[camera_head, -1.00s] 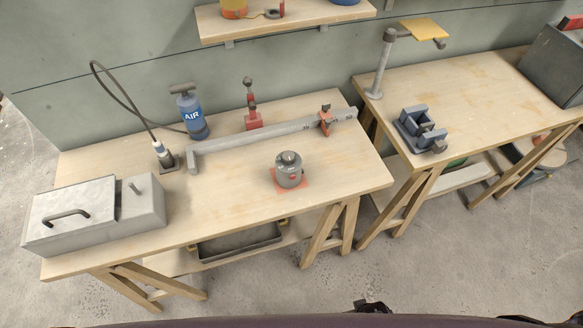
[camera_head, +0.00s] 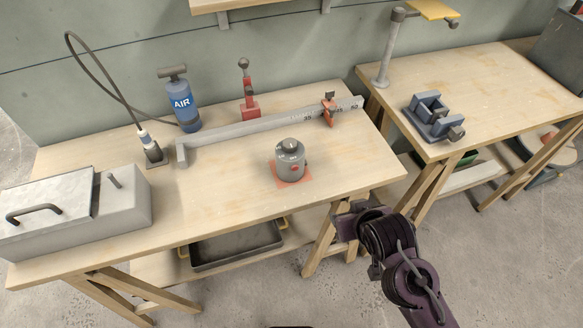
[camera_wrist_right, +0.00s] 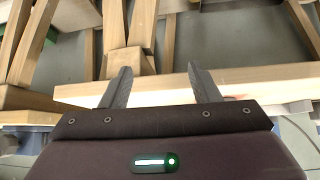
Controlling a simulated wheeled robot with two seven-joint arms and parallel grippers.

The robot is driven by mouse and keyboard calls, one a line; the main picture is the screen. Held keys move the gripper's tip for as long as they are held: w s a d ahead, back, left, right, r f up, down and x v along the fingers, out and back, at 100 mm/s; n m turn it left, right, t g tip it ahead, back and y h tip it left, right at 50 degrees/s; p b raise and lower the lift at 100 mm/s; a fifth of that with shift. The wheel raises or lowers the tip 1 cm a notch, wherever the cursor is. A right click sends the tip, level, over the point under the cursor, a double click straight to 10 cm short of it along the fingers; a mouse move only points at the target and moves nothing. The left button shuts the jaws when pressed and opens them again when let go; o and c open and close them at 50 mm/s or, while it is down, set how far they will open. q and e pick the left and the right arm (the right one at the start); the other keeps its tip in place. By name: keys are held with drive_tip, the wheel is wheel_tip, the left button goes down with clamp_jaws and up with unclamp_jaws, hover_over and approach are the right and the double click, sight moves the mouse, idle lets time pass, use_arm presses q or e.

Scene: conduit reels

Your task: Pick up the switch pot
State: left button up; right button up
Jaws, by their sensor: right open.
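The switch pot (camera_head: 290,160) is a grey round pot with a dark knob on top and a small red spot on its side. It stands upright on a red square mat (camera_head: 304,179) near the front right of the left workbench. My right gripper (camera_head: 346,226) is below and to the right of the pot, in front of the bench edge and apart from it. In the right wrist view its two fingers (camera_wrist_right: 162,88) are spread with nothing between them. The pot does not show in the right wrist view. My left gripper is not in view.
On the left workbench (camera_head: 220,205) are a grey metal box (camera_head: 122,212), a blue air pump (camera_head: 181,102), a red clamp (camera_head: 248,98) and a long grey rail (camera_head: 240,132). A dark tray (camera_head: 238,246) sits on the lower shelf. The bench top around the pot is clear.

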sight(294, 148)
drive_tip(key=w+a+r+t+y, duration=0.1)
drive_tip(key=a+r, duration=0.1)
drive_tip(key=w+a+r+t+y, duration=0.1)
drive_tip(key=w+a+r+t, duration=0.1)
drive_tip(key=w+a+r+n+t, duration=0.1)
drive_tip(key=a+r, duration=0.1)
drive_tip(key=shift+w+a+r+t+y, duration=0.15)
drive_tip(key=shift+w+a+t+y, duration=0.15)
drive_tip(key=shift+w+y, duration=0.1)
drive_tip(key=a+r+t+y, duration=0.1)
drive_tip(key=w+a+r+n+t+y, duration=0.1)
drive_tip(key=a+y, duration=0.1)
drive_tip(key=shift+r+n+t+b, duration=0.3)
drive_tip(key=shift+n+t+y, duration=0.3)
drive_tip(key=shift+y, duration=0.3)
drive_tip(key=x, duration=0.3)
drive_tip(key=r+p+x, duration=0.1)
drive_tip(key=x, duration=0.3)
drive_tip(key=shift+w+r, duration=0.1)
drive_tip(key=shift+r, duration=0.1)
drive_tip(key=shift+w+a+f, duration=0.1)
drive_tip(key=shift+w+a, duration=0.15)
drive_tip(key=shift+w, duration=0.1)
drive_tip(key=shift+c, duration=0.3)
clamp_jaws()
